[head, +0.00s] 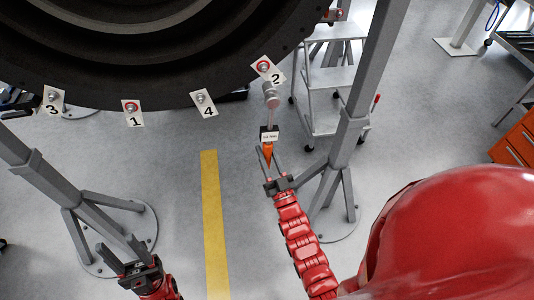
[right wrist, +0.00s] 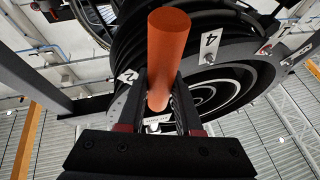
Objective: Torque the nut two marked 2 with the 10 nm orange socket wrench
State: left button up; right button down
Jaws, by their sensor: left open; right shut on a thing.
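Nut two (head: 264,67) sits in a red ring on the white plate marked 2 (head: 275,79), at the lower right of the dark engine rim. My right gripper (head: 268,157) is shut on the orange handle of the socket wrench (head: 267,150). The wrench stands up toward the rim, with its grey head (head: 271,97) just below nut two in the picture. Whether they touch, I cannot tell. A small display on the wrench is too small to read surely. In the right wrist view the orange handle (right wrist: 168,50) rises between the fingers. My left gripper (head: 124,255) is open and empty at lower left.
Plates marked 3 (head: 54,101), 1 (head: 133,113) and 4 (head: 204,104) sit along the engine rim (head: 170,92). Grey stand posts (head: 362,90) flank the work area. The floor around the yellow stripe (head: 214,220) is clear.

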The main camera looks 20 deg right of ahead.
jog(key=w+b, duration=0.1)
jog(key=w, duration=0.1)
jog(key=w+d+b, duration=0.1)
jog(key=w, duration=0.2)
jog(key=shift+d+r, duration=0.1)
dwell(0.3)
jog(key=shift+b, duration=0.95)
jog(key=shift+w+d+b, duration=0.15)
jog(key=shift+w+b, duration=0.15)
jog(key=shift+w, duration=0.3)
jog(key=shift+w+d+b, duration=0.15)
jog(key=shift+w+b, duration=0.1)
jog(key=shift+w, duration=0.35)
dwell(1.3)
jog(key=shift+a, duration=0.1)
jog(key=shift+w+a+r+m+h+b, duration=0.1)
jog(key=shift+w+a+m+h+b, duration=0.05)
jog(key=shift+a+m+h+b, duration=0.3)
jog(key=shift+w+a+r+m+h+b, duration=0.1)
jog(key=shift+a+m+h+b, duration=0.2)
jog(key=shift+a+m, duration=0.25)
jog(key=shift+a, duration=0.1)
